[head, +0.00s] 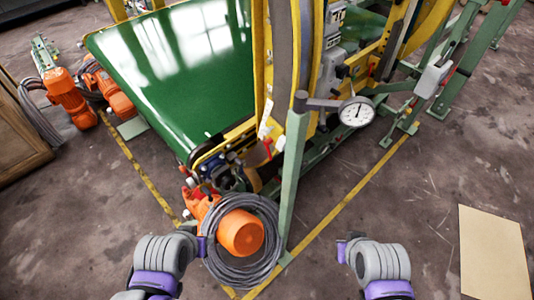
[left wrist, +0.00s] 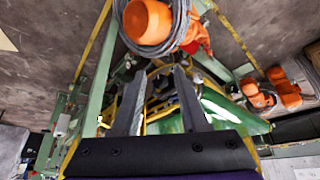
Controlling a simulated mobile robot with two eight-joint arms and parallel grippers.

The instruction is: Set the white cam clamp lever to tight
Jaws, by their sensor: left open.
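A small white lever-like piece (head: 265,120) sits on the yellow frame at the near corner of the green conveyor in the head view; it is too small to tell whether it is the cam clamp lever or how it is set.
An orange motor (head: 240,233) with a grey cable coil (head: 272,262) lies beside my left gripper. A green post (head: 292,175) stands between my arms and carries a dial gauge (head: 356,112). A grey-white box (head: 433,78) is on the right frame. Floor at right is clear around a tan sheet (head: 493,255).

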